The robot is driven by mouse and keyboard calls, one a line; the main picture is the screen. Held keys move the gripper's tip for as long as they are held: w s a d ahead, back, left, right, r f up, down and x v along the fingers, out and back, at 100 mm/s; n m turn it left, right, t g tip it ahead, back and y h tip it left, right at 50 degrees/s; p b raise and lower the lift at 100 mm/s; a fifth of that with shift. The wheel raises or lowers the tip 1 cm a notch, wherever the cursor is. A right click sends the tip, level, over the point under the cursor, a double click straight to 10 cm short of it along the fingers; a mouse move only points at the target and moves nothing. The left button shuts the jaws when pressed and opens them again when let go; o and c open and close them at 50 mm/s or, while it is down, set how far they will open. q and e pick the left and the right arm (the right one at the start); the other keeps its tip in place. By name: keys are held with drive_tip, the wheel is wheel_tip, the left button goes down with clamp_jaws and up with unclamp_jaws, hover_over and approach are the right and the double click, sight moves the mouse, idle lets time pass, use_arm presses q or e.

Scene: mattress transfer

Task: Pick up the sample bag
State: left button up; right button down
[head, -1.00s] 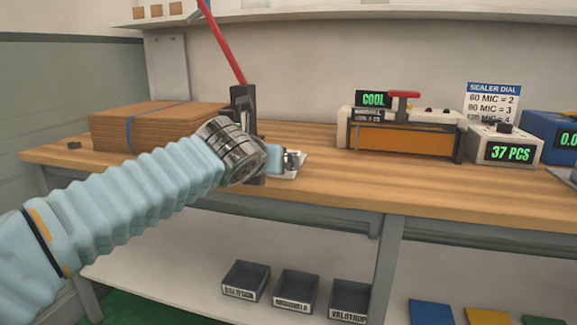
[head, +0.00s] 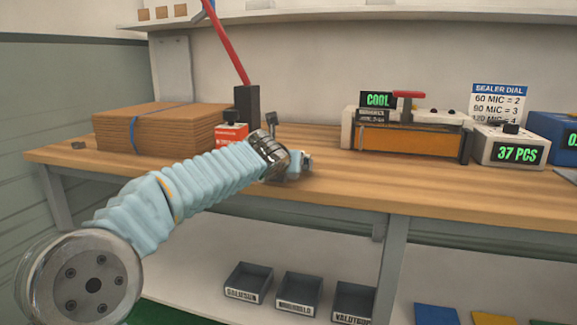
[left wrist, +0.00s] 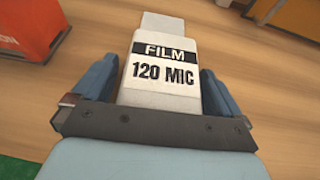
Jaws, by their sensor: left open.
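A white item (left wrist: 165,68) printed "FILM 120 MIC", which seems to be the sample bag, lies between the two fingers of my left gripper (left wrist: 158,82) in the left wrist view. The blue fingers stand apart, one on each side of it. I cannot tell whether either finger touches it. In the head view my left gripper (head: 300,161) is low at the wooden bench top, right of a red box, and hides most of the item. My right gripper is not in view.
The red box (head: 231,133) stands close left of my gripper, also in the left wrist view (left wrist: 30,32). A brown cardboard stack (head: 160,132) is further left. The sealer (head: 405,140) and counter (head: 510,150) stand right. The bench top (head: 350,190) is clear between.

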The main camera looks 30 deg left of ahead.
use_arm(q)
drive_tip(key=c, duration=1.1)
drive_tip(key=shift+o, duration=0.2)
drive_tip(key=shift+r, duration=0.2)
